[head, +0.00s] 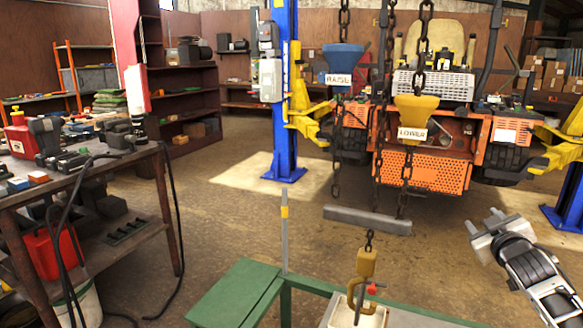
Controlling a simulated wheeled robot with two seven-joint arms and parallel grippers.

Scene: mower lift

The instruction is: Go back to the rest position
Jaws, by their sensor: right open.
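My right gripper (484,228) is at the lower right in the head view, pale grey on a dark wrist. Its jaws are apart and nothing shows between them. It is over the floor, in front of the orange mower (425,170) and clear of it. My left gripper is not in view. A blue RAISE handle (341,58) and a yellow LOWER handle (416,110) hang on chains in front of the mower, both apart from my right gripper.
A grey bar (367,220) hangs low by chains. A brass-coloured hook (361,280) is above the green-framed stand (238,292) at the front. A cluttered workbench (80,175) is at left. Blue lift posts (284,110) stand beside the mower. Open floor lies between.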

